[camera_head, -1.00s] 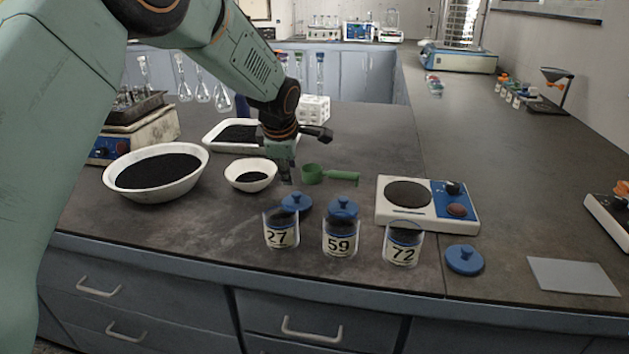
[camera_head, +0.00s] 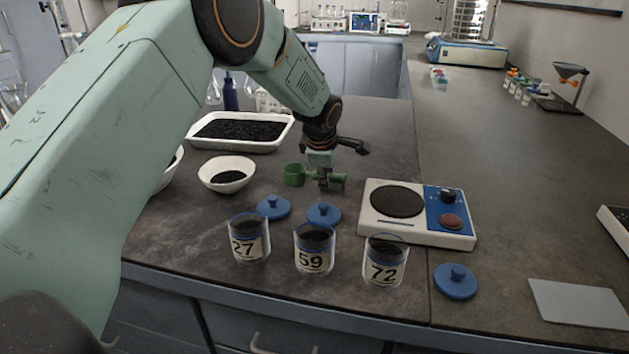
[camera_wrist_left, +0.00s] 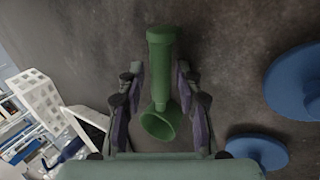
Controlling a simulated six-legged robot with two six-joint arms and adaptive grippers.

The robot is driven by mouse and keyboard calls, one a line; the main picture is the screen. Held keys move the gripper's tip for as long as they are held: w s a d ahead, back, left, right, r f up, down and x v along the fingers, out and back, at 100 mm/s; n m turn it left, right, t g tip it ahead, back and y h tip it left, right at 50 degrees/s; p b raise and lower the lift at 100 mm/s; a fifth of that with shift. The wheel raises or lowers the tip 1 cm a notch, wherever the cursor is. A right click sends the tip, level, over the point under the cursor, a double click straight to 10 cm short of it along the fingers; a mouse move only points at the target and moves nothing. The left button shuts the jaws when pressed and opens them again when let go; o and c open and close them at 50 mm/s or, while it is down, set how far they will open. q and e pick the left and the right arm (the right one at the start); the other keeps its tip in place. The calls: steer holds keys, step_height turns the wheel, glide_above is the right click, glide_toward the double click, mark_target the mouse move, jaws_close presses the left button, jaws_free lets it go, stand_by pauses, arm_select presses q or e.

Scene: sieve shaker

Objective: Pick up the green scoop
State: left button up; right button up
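The green scoop (camera_head: 294,175) lies on the dark bench behind the numbered jars, its handle pointing right. My left gripper (camera_head: 323,184) is over the handle. In the left wrist view the scoop (camera_wrist_left: 161,60) runs between the two fingers of the left gripper (camera_wrist_left: 160,76), its cup toward the wrist. The fingers stand on both sides of the handle with a narrow gap each side, so the gripper looks open. Contact with the bench is hard to tell. My right gripper is not in view.
Jars 27 (camera_head: 249,240), 59 (camera_head: 314,250) and 72 (camera_head: 385,262) stand in front, with blue lids (camera_head: 324,214) near them. A hot plate (camera_head: 378,228) is close on the right. A white bowl (camera_head: 212,182) and a tray (camera_head: 287,123) of black grains are left and behind.

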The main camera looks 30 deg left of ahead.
arm_select(q)
steer(key=shift+s+d+r, duration=0.1)
steer(key=shift+s+a, duration=0.1)
steer(key=shift+a, duration=0.35)
steer(key=shift+c, duration=1.1)
steer(key=shift+d, duration=0.35)
steer(key=c, duration=0.5)
steer(key=shift+a, duration=0.1)
jaws_close()
steer(key=shift+a, duration=0.1)
step_height(320, 180, up, 10)
steer(key=p, duration=0.2)
